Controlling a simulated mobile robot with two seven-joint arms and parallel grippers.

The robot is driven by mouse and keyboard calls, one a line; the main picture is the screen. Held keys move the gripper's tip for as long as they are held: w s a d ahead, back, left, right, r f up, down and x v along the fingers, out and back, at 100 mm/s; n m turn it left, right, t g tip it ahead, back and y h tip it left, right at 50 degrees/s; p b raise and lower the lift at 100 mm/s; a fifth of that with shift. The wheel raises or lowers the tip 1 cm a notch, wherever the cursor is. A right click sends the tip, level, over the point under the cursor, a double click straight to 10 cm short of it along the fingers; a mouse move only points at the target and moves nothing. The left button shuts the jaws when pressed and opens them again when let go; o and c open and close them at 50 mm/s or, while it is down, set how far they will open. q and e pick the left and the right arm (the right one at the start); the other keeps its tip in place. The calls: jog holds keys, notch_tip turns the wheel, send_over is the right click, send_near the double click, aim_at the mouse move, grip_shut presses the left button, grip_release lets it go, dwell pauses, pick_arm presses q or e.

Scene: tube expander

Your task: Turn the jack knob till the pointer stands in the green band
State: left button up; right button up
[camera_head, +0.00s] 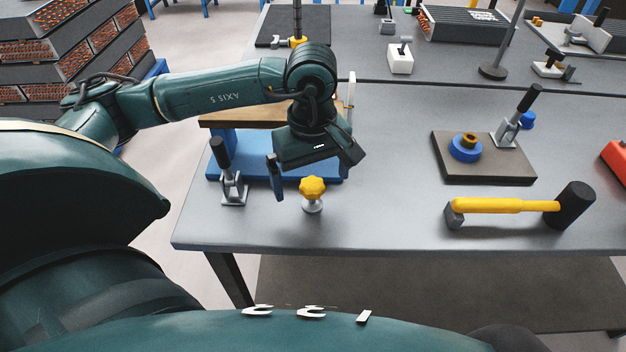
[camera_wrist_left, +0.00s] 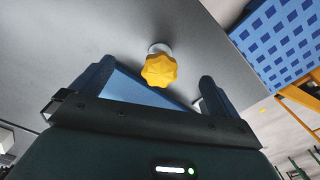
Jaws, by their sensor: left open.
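The yellow lobed jack knob (camera_head: 313,187) stands on a short silver stem at the front left of the grey table. In the left wrist view the knob (camera_wrist_left: 160,71) lies ahead of and between my two fingertips. My left gripper (camera_head: 315,179) is open and empty, just behind and above the knob. In the left wrist view its gripper (camera_wrist_left: 150,85) has its fingers spread wide, apart from the knob. A blue base (camera_head: 232,163) with a tan top sits behind, partly hidden by my arm. The pointer and the green band cannot be seen. My right gripper is not in view.
A black-handled toggle clamp (camera_head: 229,175) stands just left of the knob. A yellow-handled mallet (camera_head: 500,205) lies to the right, before a dark plate (camera_head: 490,172) with a blue ring and another clamp. The table between knob and mallet is clear.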

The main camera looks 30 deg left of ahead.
aim_at(312, 184)
pick_arm(q)
jog(key=shift+r+p, duration=1.55)
jog(key=shift+r, duration=1.8)
jog(key=shift+f, duration=0.1)
